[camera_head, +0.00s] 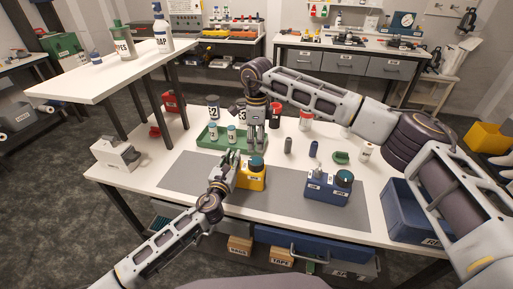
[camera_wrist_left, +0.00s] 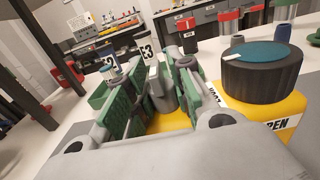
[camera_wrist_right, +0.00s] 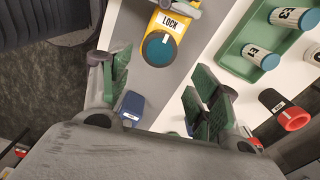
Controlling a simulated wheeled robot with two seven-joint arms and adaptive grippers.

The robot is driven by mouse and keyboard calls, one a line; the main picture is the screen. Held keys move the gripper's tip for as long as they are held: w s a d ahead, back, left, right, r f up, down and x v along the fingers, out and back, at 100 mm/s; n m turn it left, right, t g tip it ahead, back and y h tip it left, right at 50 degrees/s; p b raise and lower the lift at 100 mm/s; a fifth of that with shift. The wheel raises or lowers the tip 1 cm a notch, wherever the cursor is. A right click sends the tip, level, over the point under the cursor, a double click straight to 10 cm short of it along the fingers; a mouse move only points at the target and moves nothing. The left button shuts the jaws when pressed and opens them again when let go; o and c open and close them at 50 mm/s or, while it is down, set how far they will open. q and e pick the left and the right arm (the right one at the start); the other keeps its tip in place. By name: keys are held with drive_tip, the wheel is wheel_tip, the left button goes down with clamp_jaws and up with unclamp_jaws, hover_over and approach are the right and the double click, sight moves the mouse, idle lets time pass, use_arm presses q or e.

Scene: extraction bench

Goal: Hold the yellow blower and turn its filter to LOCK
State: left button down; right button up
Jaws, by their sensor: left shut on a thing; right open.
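The yellow blower (camera_head: 252,183) stands on the grey mat, with a dark round filter (camera_head: 257,163) that has a teal top. My left gripper (camera_head: 224,172) is shut on the blower's left side. In the left wrist view, the filter (camera_wrist_left: 262,75) has a white mark on its left side, and the OPEN label is partly visible on the yellow body (camera_wrist_left: 290,108). The right wrist view shows the LOCK label on the yellow blower (camera_wrist_right: 177,22) beside the teal top (camera_wrist_right: 158,48). My right gripper (camera_head: 256,150) is open and empty, pointing down behind the blower, apart from the filter.
A blue blower (camera_head: 325,192) stands on the mat to the right. A green tray (camera_head: 208,139) with labelled jars is behind left. Small cylinders and a red-capped jar (camera_head: 306,121) stand behind. A blue bin (camera_head: 402,212) is at the right edge. The mat between the blowers is clear.

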idle(0.3)
use_arm(q)
drive_tip(key=c, duration=1.2)
unclamp_jaws()
drive_tip(key=shift+o, duration=0.2)
drive_tip(key=shift+s, duration=0.15)
drive_tip(key=v, duration=1.1)
drive_tip(key=shift+s+a, duration=0.2)
drive_tip(key=shift+s, duration=0.1)
